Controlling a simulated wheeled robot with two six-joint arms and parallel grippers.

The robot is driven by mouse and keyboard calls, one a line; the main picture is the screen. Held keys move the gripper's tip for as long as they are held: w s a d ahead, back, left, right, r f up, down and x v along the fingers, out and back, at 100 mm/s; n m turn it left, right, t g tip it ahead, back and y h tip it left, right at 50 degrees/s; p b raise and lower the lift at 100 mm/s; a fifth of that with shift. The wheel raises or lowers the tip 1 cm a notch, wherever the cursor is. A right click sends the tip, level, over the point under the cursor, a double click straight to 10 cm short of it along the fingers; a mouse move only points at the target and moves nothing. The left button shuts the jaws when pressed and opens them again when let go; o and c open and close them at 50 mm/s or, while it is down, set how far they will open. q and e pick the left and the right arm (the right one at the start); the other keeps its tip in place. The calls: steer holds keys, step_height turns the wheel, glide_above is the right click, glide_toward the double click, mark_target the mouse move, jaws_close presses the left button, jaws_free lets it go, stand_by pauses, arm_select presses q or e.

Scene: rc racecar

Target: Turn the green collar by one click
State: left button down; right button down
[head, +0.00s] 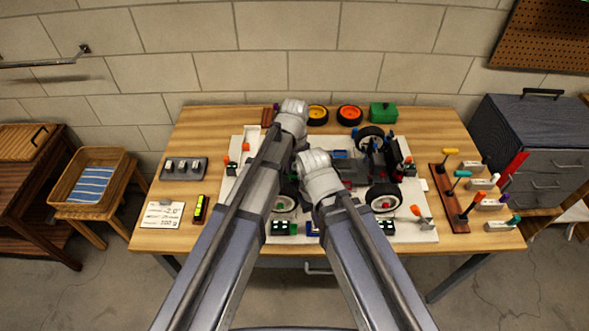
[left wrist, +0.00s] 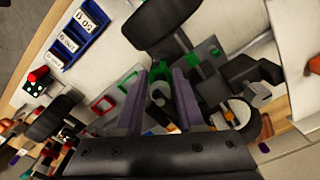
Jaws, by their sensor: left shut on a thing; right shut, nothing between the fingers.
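The partly built car (head: 372,170) sits on the white mat, right of centre in the head view. My left gripper (head: 292,112) reaches over the mat; its fingertips are hidden by my arm there. In the left wrist view the left gripper's fingers (left wrist: 167,82) stand close around a small green part, apparently the green collar (left wrist: 158,76), next to a grey round piece. The collar is mostly hidden by the fingers, so its exact angle cannot be read. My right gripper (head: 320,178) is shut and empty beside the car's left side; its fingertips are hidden.
A white mat (head: 415,228) lies on the wooden table (head: 200,135). Loose wheels (head: 349,115) and a green box (head: 383,112) stand at the back. A tool rack (head: 448,200) is at the right; a dark tray (head: 183,168) and a card (head: 162,215) lie at the left.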

arm_select(q)
steer(key=c, duration=0.5)
jaws_free()
steer(key=shift+r, duration=0.15)
step_height(320, 180, up, 8)
steer(key=p, duration=0.8)
steer(key=shift+f, duration=0.2)
steer(key=shift+s+a+n+y, duration=0.2)
steer(key=shift+s+a+n, duration=0.5)
steer(key=shift+s, duration=2.2)
steer(key=shift+s+a+n+y, duration=0.25)
steer(key=shift+s+a, duration=0.95)
steer(key=shift+s, duration=1.7)
steer(key=shift+s+a+n+y, duration=0.15)
steer(key=shift+s+a+n, duration=0.55)
steer(key=shift+s, duration=2.2)
